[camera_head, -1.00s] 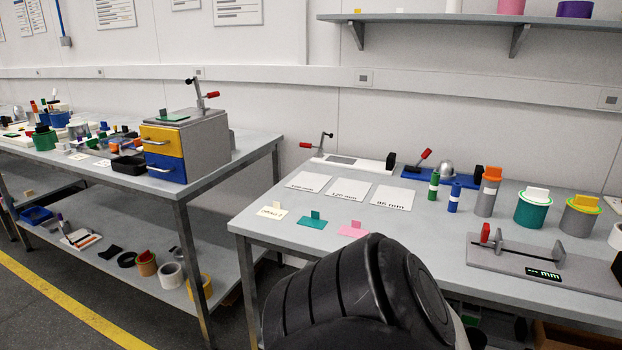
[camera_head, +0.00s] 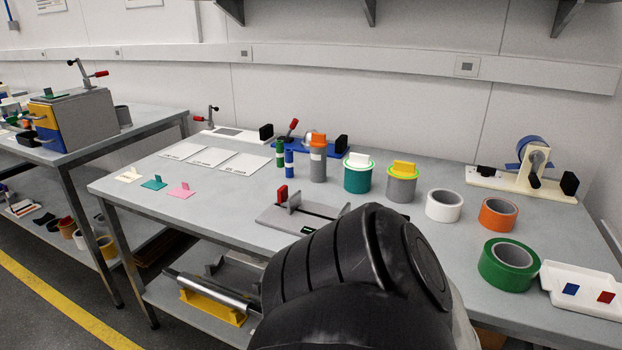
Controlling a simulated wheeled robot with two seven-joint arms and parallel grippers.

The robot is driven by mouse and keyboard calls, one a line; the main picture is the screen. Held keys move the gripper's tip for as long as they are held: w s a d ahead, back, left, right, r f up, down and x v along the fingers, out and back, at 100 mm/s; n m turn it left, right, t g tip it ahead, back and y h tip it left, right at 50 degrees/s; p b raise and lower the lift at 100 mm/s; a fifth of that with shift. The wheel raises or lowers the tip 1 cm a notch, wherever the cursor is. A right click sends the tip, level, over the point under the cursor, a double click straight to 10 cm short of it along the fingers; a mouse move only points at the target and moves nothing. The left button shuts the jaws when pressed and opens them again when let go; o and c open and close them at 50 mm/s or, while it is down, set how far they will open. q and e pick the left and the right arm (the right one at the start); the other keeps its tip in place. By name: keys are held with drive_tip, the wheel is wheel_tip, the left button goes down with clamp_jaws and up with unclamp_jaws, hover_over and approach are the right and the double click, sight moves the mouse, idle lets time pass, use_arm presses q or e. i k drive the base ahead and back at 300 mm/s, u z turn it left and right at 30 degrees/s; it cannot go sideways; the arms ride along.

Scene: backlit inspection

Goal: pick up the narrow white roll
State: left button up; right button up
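A white roll (camera_head: 444,205) lies flat on the right-hand table, its round hole facing up. It is between a grey canister with a yellow block on top (camera_head: 401,184) and an orange roll (camera_head: 497,214). It stands free, touching nothing that I can see. Another pale roll (camera_head: 81,240) is small on the lower shelf of the left table; I cannot tell which white roll is narrower. A black rounded link of my own arm fills the bottom centre and hides part of the table. Neither gripper shows.
A green roll (camera_head: 508,265) and a white tray (camera_head: 581,290) with blue and red pieces are at the right. A tape dispenser (camera_head: 530,170) stands behind. A grey gauge fixture (camera_head: 300,216) is left of my arm link. White cards (camera_head: 213,157) lie at the back left.

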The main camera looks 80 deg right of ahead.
sight(442, 205)
drive_tip(key=k, duration=0.55)
drive_tip(key=z, duration=0.9)
